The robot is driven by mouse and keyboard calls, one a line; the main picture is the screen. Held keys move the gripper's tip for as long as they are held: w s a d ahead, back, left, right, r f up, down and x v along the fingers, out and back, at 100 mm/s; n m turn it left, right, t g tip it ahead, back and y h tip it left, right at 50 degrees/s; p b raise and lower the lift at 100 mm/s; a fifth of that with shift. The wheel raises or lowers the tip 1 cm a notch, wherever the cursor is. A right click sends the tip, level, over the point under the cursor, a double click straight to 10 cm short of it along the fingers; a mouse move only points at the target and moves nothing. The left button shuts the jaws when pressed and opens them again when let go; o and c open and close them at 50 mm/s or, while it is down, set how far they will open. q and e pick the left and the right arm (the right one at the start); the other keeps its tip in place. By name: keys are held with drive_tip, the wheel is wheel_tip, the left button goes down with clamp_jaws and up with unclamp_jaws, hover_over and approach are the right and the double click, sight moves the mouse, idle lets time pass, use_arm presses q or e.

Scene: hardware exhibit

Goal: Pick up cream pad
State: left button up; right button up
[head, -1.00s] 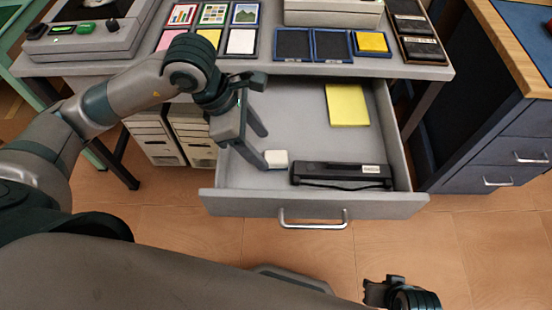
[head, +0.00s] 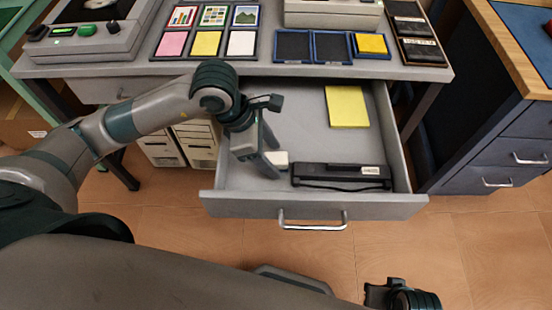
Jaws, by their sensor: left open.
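The cream pad (head: 281,157) is a small pale block lying on the floor of the open drawer (head: 300,110), toward its front left. My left gripper (head: 274,162) reaches down into the drawer from the left. Its fingers are apart, with the tips at the pad, and the near finger hides part of it. I cannot tell whether the fingers touch it. My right gripper (head: 388,294) shows only in part at the bottom edge, away from the drawer, and its jaws cannot be made out.
A black bar-shaped device (head: 341,175) lies right of the pad, and a yellow pad (head: 347,106) lies farther back. The drawer front with its handle (head: 312,222) stands toward me. Framed cards (head: 205,43) and ink pads (head: 293,45) cover the desktop above.

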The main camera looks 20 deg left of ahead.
sight(273, 158)
use_arm(q)
drive_tip(key=shift+d+f, duration=0.15)
drive_tip(key=shift+f, duration=0.2)
drive_tip(key=c, duration=1.1)
drive_tip(key=shift+c, duration=0.2)
wheel_tip(273, 158, up, 10)
drive_tip(key=shift+o, duration=0.5)
